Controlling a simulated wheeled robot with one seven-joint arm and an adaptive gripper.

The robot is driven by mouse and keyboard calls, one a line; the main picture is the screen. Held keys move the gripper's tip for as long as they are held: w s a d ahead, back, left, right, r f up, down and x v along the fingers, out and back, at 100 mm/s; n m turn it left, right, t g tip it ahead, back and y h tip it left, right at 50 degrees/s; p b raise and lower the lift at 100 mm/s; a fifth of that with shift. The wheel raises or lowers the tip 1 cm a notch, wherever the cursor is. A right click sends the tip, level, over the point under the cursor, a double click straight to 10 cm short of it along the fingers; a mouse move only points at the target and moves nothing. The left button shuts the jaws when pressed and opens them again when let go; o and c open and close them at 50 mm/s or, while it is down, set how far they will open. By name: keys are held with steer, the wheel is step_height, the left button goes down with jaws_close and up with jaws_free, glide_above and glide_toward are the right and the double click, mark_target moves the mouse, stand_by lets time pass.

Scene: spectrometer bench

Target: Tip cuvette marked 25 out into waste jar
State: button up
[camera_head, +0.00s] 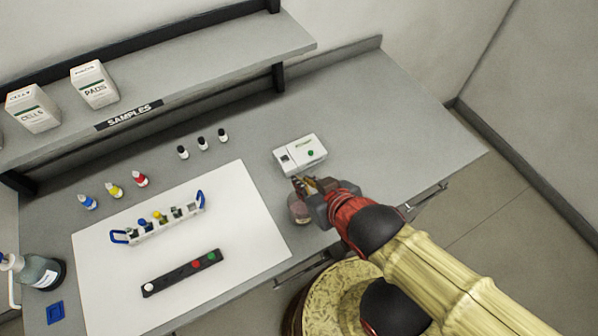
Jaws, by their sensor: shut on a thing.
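My gripper (306,184) is at the right of the white mat, just in front of the white spectrometer box. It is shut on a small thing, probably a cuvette. Fingers mostly hide it, and no mark can be read. A round jar (298,211) with a reddish-brown tint, likely the waste jar, stands below and slightly left of the fingertips, partly covered by my gripper. I cannot tell whether the held thing is tilted or over the jar's mouth. A white rack (150,236) with blue end handles stands on the mat and holds several cuvettes with coloured contents or caps.
The spectrometer (300,153) is close behind my gripper. A black strip with buttons (181,273) lies on the white mat (240,235). Small dropper bottles (114,190) and black-capped vials (203,144) stand behind. A wash bottle (40,271) is at far left. The bench's right side is clear.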

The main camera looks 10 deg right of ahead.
steer(key=shift+b, duration=0.5)
steer(key=shift+p, duration=0.4)
steer(key=shift+a+g+p, duration=0.1)
steer(key=shift+g+p, duration=0.2)
steer(key=shift+p, duration=0.1)
steer(key=shift+g+p, duration=0.5)
steer(key=shift+p, duration=0.65)
steer(key=shift+w+f+g+h+p, duration=0.15)
steer(key=shift+g+h+p, duration=0.2)
steer(key=shift+g+p, duration=0.95)
steer(key=shift+f+g+h+p, duration=0.15)
steer(key=shift+g+h+p, duration=0.35)
steer(key=shift+p, duration=1.4)
steer(key=shift+g+p, duration=0.35)
steer(key=shift+g, duration=0.05)
steer(key=shift+w+f+g+h+p, duration=0.1)
steer(key=shift+f+g+h+p, duration=0.2)
steer(key=shift+g+p, duration=0.35)
steer(key=shift+w+f+g+h+p, duration=0.1)
steer(key=shift+f+g+p, duration=0.3)
steer(key=shift+g+p, duration=0.2)
steer(key=shift+a+g+p, duration=0.1)
steer(key=shift+g+p, duration=0.15)
steer(key=shift+p, duration=0.2)
steer(key=shift+w+r+g+h+p, duration=0.15)
steer(key=shift+g+h+p, duration=0.15)
steer(key=shift+g+p, duration=0.75)
steer(key=shift+w+f+g+h+p, duration=0.1)
steer(key=shift+g+h+p, duration=0.15)
steer(key=shift+g+p, duration=0.75)
